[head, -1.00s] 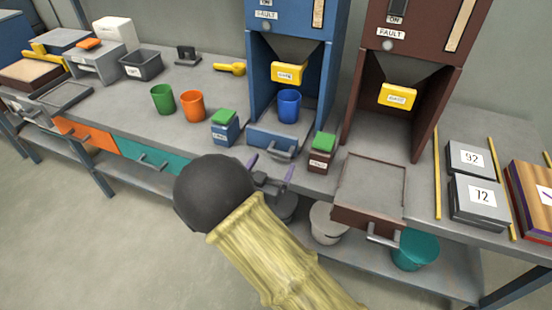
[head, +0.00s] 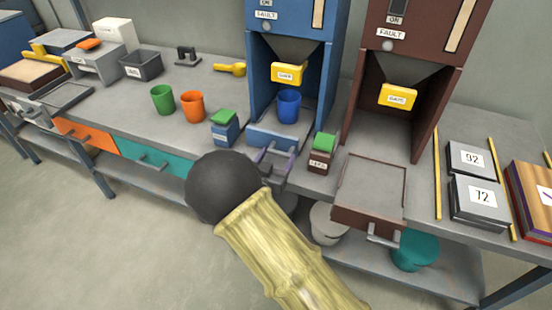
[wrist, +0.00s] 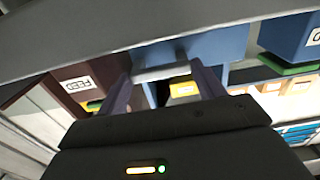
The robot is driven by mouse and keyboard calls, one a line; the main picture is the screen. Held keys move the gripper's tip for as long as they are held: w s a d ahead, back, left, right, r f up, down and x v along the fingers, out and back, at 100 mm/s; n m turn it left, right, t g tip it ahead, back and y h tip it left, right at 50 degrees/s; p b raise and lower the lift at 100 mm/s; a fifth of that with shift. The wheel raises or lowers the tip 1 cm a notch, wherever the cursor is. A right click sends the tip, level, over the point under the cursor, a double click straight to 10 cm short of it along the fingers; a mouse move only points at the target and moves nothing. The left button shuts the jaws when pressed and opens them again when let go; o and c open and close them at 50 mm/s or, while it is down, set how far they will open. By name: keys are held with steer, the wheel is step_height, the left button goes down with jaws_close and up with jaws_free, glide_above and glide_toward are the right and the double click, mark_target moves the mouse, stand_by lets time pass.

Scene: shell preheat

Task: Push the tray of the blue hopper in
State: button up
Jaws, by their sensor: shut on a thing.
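The blue hopper (head: 257,75) stands at the back of the bench with a yellow gate label (head: 289,73) under its funnel. A blue cup (head: 288,104) stands inside it. Its blue tray (head: 262,135) sits at the hopper's foot, its front at the bench edge, with a grey handle (head: 280,164) facing me. My gripper (head: 277,163) is at this handle, shut on it. In the wrist view the two fingers flank the pale handle bar (wrist: 166,73). My arm hides part of the area below the handle.
Right of it the brown hopper's tray (head: 371,186) is pulled out, its front past the bench edge. A small brown box with a green top (head: 321,153) and a small blue one (head: 225,128) flank the blue tray. Orange (head: 193,107) and green (head: 162,99) cups stand left.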

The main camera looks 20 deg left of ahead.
steer(key=w, duration=0.4)
steer(key=shift+w+d, duration=0.15)
steer(key=shift+d, duration=0.05)
steer(key=shift+r, duration=0.1)
steer(key=o, duration=1.1)
steer(key=shift+o, duration=1.4)
steer(key=shift+w, duration=0.15)
steer(key=shift+s, duration=0.2)
steer(key=s+a, duration=0.1)
steer(key=s, duration=1.5)
steer(key=shift+s+a, duration=0.15)
steer(key=shift+s, duration=0.25)
